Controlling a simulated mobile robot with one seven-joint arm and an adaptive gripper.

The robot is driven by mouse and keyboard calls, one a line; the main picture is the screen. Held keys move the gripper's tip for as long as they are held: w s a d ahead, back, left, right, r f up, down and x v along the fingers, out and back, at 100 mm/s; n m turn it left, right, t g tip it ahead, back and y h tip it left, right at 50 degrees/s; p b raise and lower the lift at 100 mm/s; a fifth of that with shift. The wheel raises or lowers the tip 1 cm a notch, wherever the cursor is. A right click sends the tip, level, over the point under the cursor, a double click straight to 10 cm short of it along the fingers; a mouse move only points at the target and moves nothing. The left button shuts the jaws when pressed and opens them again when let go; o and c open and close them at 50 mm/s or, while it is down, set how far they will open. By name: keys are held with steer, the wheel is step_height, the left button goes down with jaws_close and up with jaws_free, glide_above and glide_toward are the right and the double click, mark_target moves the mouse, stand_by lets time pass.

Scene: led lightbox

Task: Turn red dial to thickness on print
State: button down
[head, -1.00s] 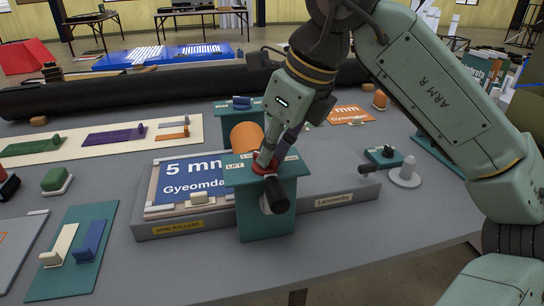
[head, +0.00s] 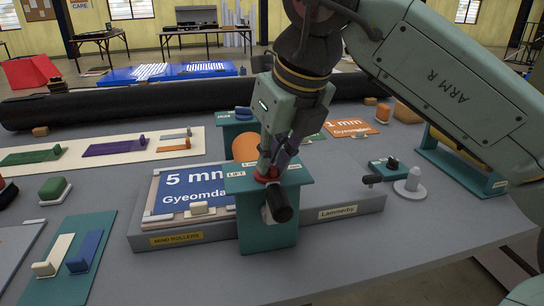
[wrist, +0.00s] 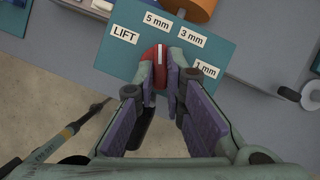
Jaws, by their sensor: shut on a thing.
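The red dial (head: 266,176) sits on top of the teal roller stand (head: 266,232). My gripper (head: 270,168) points down and is shut on the dial. In the wrist view the dial (wrist: 154,54) lies between my fingertips (wrist: 160,72), and its white pointer line faces up toward the 5 mm label (wrist: 157,20). The LIFT label (wrist: 124,35) is to its left; the 3 mm label (wrist: 192,37) and 1 mm label (wrist: 205,68) are to its right. The blue print (head: 182,180) on the grey bed reads 5 mm.
A black crank handle (head: 279,206) sticks out in front of the stand. An orange roller (head: 245,147) lies behind it. An orange sheet (head: 350,128) reading 1 mm lies at the back right. A grey peg (head: 410,182) stands at the right. Blocks lie to the left.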

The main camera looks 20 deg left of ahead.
steer(key=c, duration=1.7)
jaws_free()
steer(key=shift+o, duration=0.2)
steer(key=v, duration=1.2)
steer(key=shift+s+f, duration=0.1)
steer(key=shift+s, duration=0.05)
